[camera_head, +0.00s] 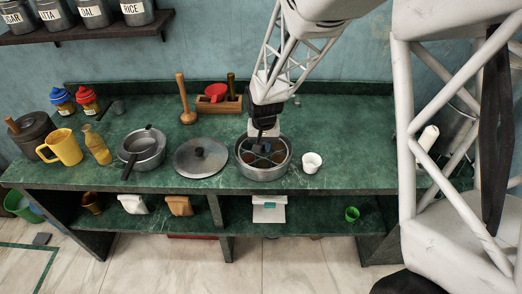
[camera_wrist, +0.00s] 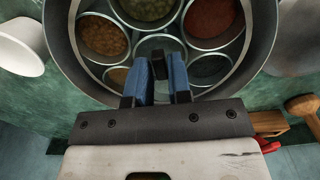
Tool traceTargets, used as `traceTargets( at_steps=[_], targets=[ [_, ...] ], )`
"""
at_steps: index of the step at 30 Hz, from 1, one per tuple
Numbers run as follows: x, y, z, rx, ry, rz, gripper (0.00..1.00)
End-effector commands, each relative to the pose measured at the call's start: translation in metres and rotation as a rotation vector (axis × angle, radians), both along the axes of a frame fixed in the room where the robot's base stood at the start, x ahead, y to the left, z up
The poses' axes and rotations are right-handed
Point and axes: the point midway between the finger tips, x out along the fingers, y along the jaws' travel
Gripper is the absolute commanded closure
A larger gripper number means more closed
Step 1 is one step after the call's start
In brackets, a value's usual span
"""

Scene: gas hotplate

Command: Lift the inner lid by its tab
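A round steel spice box (camera_head: 247,170) stands on the green counter. In the wrist view, its rim (camera_wrist: 62,52) surrounds several small round cups holding yellowish, brown, red and dark contents. I cannot make out a separate inner lid or its tab; a clear lid over the cups cannot be told from these frames. My gripper (camera_wrist: 160,58) points down over the middle of the box, its blue fingers apart with a narrow gap between them. In the head view, my gripper (camera_head: 263,147) hides part of the cups. Whether the fingertips touch anything is unclear.
A steel lid with a black knob (camera_head: 200,157) lies left of the box. A white cup (camera_head: 312,162) stands close on its right. A steel pan (camera_head: 143,150), yellow mug (camera_head: 62,147) and oil bottle (camera_head: 96,146) are farther left. A wooden masher (camera_head: 187,102) and wooden rack (camera_head: 220,105) stand behind.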

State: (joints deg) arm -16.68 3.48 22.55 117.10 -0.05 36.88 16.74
Motion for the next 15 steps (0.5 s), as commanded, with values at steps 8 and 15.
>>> traceTargets(
  at_steps=[8,15],
  targets=[
    [0.0001,0.0000,0.0003,0.000,0.000,0.000,1.00],
    [0.0003,0.0001,0.0051,0.000,-0.001,0.000,1.00]
  ],
)
